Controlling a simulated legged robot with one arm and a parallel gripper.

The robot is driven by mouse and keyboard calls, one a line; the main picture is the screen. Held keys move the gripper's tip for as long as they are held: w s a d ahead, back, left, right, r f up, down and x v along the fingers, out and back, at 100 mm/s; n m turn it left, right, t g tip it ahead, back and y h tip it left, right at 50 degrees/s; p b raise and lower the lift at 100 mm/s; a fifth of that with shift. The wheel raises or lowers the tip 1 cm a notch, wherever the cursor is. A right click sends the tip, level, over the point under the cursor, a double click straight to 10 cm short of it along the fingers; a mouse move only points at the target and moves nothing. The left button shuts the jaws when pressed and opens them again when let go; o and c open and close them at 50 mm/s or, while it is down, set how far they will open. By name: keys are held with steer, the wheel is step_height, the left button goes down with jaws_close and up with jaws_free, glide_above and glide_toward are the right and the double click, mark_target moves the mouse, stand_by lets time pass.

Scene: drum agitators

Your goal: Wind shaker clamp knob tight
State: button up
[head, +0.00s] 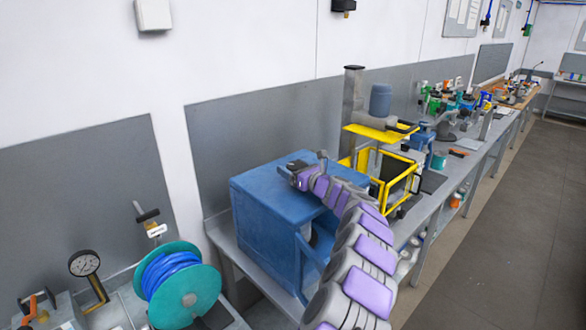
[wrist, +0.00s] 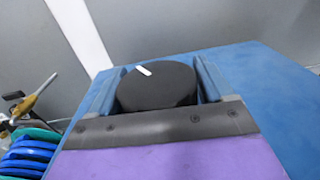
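The clamp knob is a round black disc (wrist: 157,90) with a white mark (wrist: 144,71) at its far left edge. It sits above the blue top of the shaker housing (head: 270,190). My gripper (head: 298,178) is over that top in the head view. In the wrist view its two blue fingers (wrist: 158,82) stand on either side of the knob, close to its rim. Whether both fingers press on it or a thin gap is left cannot be made out. The knob's underside and shaft are hidden. In the head view my gripper mostly covers the knob.
A teal reel of blue hose (head: 180,285) and a dial gauge (head: 84,264) stand at lower left. A yellow frame (head: 398,180) and a grey column with a blue motor (head: 381,100) stand behind the housing. Grey wall panels are close behind. The floor at right is clear.

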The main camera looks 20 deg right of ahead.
steer(key=shift+o, duration=1.1)
steer(key=shift+s+d+r, duration=0.1)
steer(key=shift+s+d, duration=0.15)
steer(key=shift+s, duration=0.2)
steer(key=v, duration=1.6)
steer(key=shift+s+p, duration=0.15)
steer(key=shift+p, duration=0.25)
steer(key=shift+d, duration=0.1)
